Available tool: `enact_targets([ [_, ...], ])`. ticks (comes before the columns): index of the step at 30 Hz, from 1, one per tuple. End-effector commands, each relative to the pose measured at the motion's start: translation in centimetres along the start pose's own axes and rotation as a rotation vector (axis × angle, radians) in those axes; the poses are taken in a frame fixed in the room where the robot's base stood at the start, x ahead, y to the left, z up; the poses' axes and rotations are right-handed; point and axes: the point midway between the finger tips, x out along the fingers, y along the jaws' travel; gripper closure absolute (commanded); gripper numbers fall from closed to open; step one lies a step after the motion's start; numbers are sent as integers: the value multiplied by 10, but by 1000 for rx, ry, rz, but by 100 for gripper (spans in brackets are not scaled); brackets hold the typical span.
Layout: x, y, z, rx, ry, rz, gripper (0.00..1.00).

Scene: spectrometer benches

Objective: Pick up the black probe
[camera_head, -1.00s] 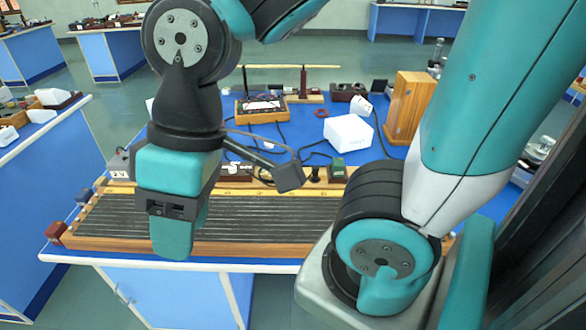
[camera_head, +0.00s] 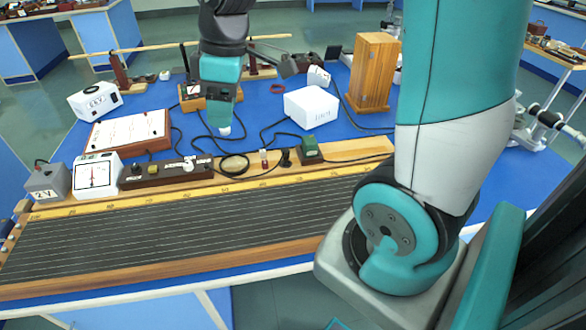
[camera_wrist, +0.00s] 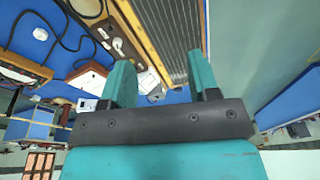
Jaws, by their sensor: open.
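A small black piece (camera_head: 285,157), likely the black probe, stands at the back edge of the long wire board (camera_head: 180,230), beside a small green-topped box (camera_head: 310,150). It is too small to make out clearly, and I cannot pick it out in the wrist view. My gripper (camera_head: 223,128) hangs pointing down over the blue table, behind the board and left of the black piece, apart from it. In the wrist view my gripper's (camera_wrist: 160,78) two teal fingers stand apart with nothing between them.
A white box (camera_head: 312,107) and a tall wooden box (camera_head: 372,72) stand behind the black piece. A dial meter (camera_head: 97,175), a brown plug-key block (camera_head: 165,172) and a white-faced board (camera_head: 128,131) lie at left. Black cables loop across the table below my gripper.

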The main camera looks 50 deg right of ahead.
Motion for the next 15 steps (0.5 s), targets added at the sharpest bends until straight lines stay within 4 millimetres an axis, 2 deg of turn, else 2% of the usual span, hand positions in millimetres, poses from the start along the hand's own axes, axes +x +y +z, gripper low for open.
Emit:
enact_targets([
  [1, 27, 44, 19, -7, -33, 18, 45],
  [3, 42, 94, 45, -47, -75, 39, 45],
  [6, 60, 144, 83, -96, -127, 46, 45],
  [10, 71, 177, 116, -135, -164, 42, 45],
  [15, 93, 184, 128, -152, -175, 36, 45],
])
